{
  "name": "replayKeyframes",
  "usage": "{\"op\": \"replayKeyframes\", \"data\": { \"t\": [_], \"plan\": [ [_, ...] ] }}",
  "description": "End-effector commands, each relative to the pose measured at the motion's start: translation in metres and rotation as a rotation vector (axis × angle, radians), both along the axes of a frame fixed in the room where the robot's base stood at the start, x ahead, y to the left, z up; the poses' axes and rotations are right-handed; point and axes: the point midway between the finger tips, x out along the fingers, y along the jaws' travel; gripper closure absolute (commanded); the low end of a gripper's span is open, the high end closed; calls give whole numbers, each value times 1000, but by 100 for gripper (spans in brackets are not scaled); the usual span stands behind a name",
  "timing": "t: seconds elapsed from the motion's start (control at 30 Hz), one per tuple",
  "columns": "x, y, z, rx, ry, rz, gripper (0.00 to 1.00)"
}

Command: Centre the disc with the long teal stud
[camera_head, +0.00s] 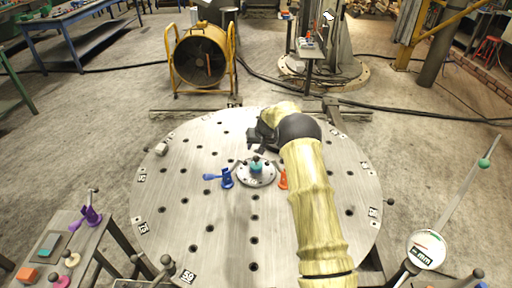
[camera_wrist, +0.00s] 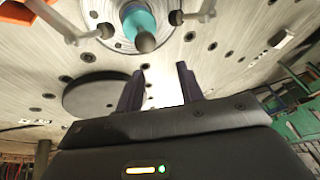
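A pale metal disc (camera_head: 256,181) lies near the middle of the round perforated table (camera_head: 190,215). A teal stud (camera_head: 257,168) with a dark knob stands at its middle. In the wrist view the disc (camera_wrist: 108,42) is cut off by the top edge, with the teal stud (camera_wrist: 138,20) pointing toward me. A blue clamp (camera_head: 226,179) is at the disc's left and an orange clamp (camera_head: 283,180) at its right. My gripper (camera_wrist: 160,80) is open, its fingers apart with nothing seen between them. It hangs just behind the disc, partly hidden by my arm in the head view.
A side table at lower left holds a purple clamp (camera_head: 92,216), an orange block (camera_head: 27,275) and a teal plate (camera_head: 47,245). A dial marked mm (camera_head: 425,249) and a slanted rod with a teal ball (camera_head: 484,163) stand at right. The table's left half is mostly clear.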

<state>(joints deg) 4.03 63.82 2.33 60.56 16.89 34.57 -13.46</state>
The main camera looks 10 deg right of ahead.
Motion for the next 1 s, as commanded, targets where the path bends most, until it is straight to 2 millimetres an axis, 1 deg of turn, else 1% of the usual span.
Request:
{"op": "replayKeyframes", "data": {
  "t": [0.23,0.3,0.37,0.63,0.77,0.87,1.0],
  "plan": [
    [0,0,0,0,1,0,63],
    [0,0,0,0,1,0,49],
    [0,0,0,0,0,0,37],
    [-1,0,0,0,2,-1,37],
    [-2,-1,3,0,1,-1,37],
    [-4,-2,11,0,-1,0,37],
    [-12,-6,29,0,-1,0,37]
  ]
}}
